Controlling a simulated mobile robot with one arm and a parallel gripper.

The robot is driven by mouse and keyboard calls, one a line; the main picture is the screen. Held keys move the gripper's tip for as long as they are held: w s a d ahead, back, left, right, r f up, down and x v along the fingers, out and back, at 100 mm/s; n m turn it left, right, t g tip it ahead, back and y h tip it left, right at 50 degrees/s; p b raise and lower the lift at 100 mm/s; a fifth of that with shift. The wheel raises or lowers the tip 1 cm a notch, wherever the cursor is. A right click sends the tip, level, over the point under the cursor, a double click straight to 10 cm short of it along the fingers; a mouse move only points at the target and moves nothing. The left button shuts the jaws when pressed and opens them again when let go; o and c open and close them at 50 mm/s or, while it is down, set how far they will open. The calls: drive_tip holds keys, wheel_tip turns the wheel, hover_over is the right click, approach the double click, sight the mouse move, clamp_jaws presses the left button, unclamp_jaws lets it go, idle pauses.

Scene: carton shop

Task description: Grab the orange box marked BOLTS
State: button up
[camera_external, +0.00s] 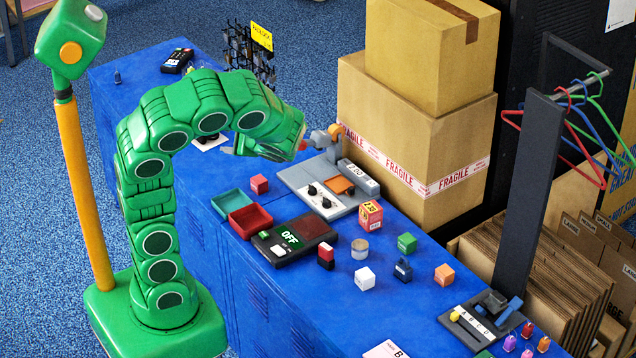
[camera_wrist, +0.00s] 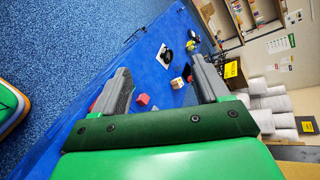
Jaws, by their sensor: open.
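No BOLTS lettering is readable in either view.
A grey machine (camera_external: 350,206) and a dark panel reading OFF (camera_external: 292,240) lie left of the labelled box. Fragile-taped cartons (camera_external: 415,150) stand behind it. White (camera_external: 365,278), green (camera_external: 407,243) and other small items are close by. A hanger stand (camera_external: 527,190) rises at right.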

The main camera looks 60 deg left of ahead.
drive_tip(key=w+d+r+m+t+y, duration=0.1)
drive_tip(key=w+d+m+t+y, duration=0.15)
drive_tip(key=w, duration=0.45)
drive_tip(key=w+d+m+t+y, duration=0.1)
drive_tip(key=w+m+t, duration=0.3)
drive_tip(key=w, duration=0.3)
drive_tip(key=w+d+f+m+t+h, duration=0.45)
drive_tip(key=w+d+m+t, duration=0.35)
drive_tip(key=w+d+m, duration=0.3)
drive_tip(key=m+t+h, duration=0.2)
drive_tip(key=m+h, duration=0.8)
drive_tip(key=m, duration=0.1)
approach(440, 274)
drive_tip(key=w+a+r, duration=0.3)
drive_tip(key=a+r, duration=0.5)
drive_tip(key=r, duration=0.2)
drive_tip(key=s+d+f+m+h, duration=0.1)
drive_tip(key=d+f, duration=0.1)
drive_tip(key=s+d+f+m+g+h, duration=0.1)
drive_tip(key=d+f, duration=0.1)
drive_tip(key=f, duration=0.1)
drive_tip(key=s+d+f+m+g, duration=0.1)
drive_tip(key=d+f, duration=0.1)
drive_tip(key=f, duration=0.1)
drive_tip(key=shift+f+h, duration=0.25)
drive_tip(key=shift+h, duration=0.15)
drive_tip(key=shift+x, duration=6)
drive_tip(key=shift+r, duration=0.2)
drive_tip(key=shift+c, duration=0.4)
drive_tip(key=c, duration=1.1)
